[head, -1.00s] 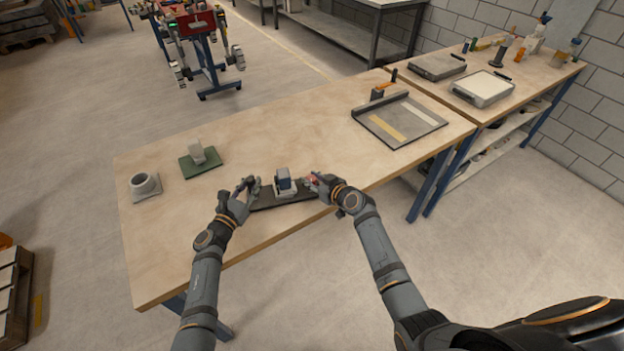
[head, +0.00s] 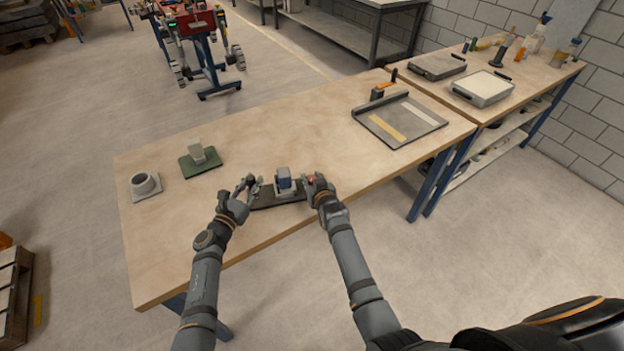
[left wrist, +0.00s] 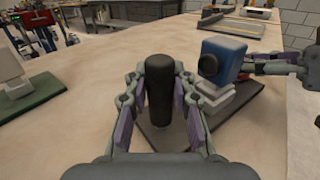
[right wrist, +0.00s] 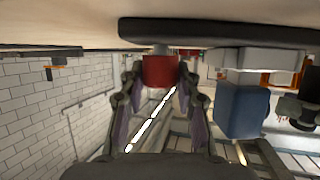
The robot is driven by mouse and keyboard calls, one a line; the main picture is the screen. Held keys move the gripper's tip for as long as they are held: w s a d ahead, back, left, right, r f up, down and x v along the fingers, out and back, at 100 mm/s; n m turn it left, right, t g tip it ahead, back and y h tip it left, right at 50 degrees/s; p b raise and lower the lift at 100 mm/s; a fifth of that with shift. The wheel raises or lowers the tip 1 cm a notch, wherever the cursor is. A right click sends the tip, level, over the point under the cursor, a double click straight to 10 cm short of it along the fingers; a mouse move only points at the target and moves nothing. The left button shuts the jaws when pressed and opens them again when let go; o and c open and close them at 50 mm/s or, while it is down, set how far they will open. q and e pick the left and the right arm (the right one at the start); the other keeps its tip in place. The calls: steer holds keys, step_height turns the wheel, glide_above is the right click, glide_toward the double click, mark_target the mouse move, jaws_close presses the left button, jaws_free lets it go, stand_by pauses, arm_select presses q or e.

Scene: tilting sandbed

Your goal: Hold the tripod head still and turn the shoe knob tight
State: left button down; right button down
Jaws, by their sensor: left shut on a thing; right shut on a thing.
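The tripod head (head: 285,190) is a light grey mount with a blue block (head: 284,175) on top, standing on a dark base plate (head: 264,204) near the table's front edge. The blue block also shows in the left wrist view (left wrist: 227,60) and upside down in the right wrist view (right wrist: 242,106). My left gripper (head: 250,185) is shut on an upright black handle (left wrist: 160,88) at the left of the head. My right gripper (head: 310,183) is shut on the red knob (right wrist: 159,71) at the right; its fingers lie along both sides of the knob.
A green plate with a grey block (head: 199,160) and a grey ring-shaped part (head: 145,185) stand at the left of the table. A grey tray (head: 400,122) lies at the back right. The table middle behind the head is clear.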

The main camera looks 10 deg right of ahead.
arm_select(q)
steer(key=shift+w+a+r, duration=0.1)
steer(key=shift+a, duration=0.05)
arm_select(e)
steer(key=shift+d+f, duration=0.1)
steer(key=shift+d, duration=0.05)
steer(key=c, duration=1.1)
jaws_free()
steer(key=shift+o, duration=0.8)
steer(key=shift+y, duration=0.3)
